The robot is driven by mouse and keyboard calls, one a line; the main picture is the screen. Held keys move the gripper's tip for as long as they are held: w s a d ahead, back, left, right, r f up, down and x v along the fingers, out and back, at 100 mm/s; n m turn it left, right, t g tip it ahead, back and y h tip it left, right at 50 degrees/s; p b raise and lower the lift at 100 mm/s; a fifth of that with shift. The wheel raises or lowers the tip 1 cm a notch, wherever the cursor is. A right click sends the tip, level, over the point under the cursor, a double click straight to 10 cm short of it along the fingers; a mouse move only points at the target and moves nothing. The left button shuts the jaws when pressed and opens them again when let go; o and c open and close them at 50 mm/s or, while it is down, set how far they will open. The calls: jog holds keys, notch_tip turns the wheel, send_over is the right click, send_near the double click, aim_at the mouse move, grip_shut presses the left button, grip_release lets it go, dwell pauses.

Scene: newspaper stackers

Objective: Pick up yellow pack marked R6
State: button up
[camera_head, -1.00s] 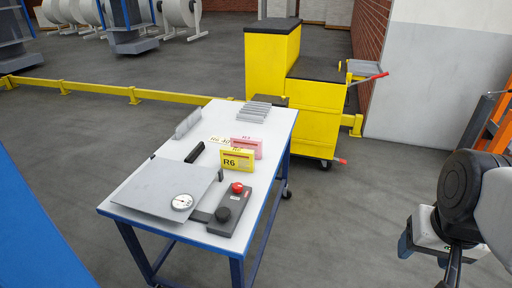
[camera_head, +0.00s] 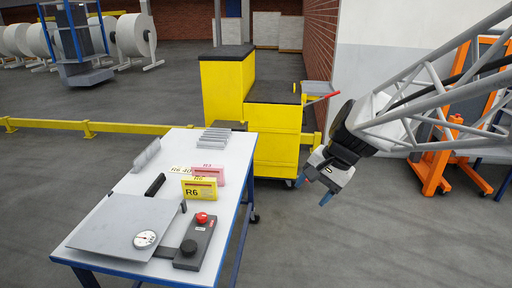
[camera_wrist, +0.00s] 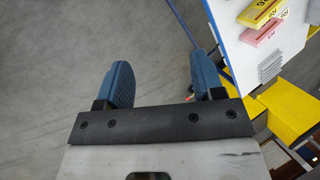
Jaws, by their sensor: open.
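My gripper (camera_head: 327,186) hangs over the floor to the right of the table, apart from the packs. Its blue fingers (camera_wrist: 163,82) are apart with nothing between them in the wrist view.
A control box with a red button (camera_head: 202,218), a grey plate with a dial (camera_head: 145,239) and a black bar (camera_head: 155,185) lie near the yellow pack. Grey slats (camera_head: 222,138) lie at the table's far end. A yellow cabinet (camera_head: 275,130) stands behind the table.

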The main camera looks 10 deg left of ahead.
jog(key=w+a+f+m+g+y, duration=0.1)
jog(key=w+a+f+m+y, duration=0.15)
jog(key=w+a, duration=0.7)
jog(key=m+y, duration=0.6)
jog(key=m, duration=0.4)
send_near(209, 179)
jog(key=x, duration=0.3)
jog(key=shift+s+d+f, duration=0.15)
jog(key=shift+s, duration=0.05)
jog(key=shift+x, duration=1.3)
jog(key=shift+x, duration=2.6)
jog(key=shift+w, duration=0.1)
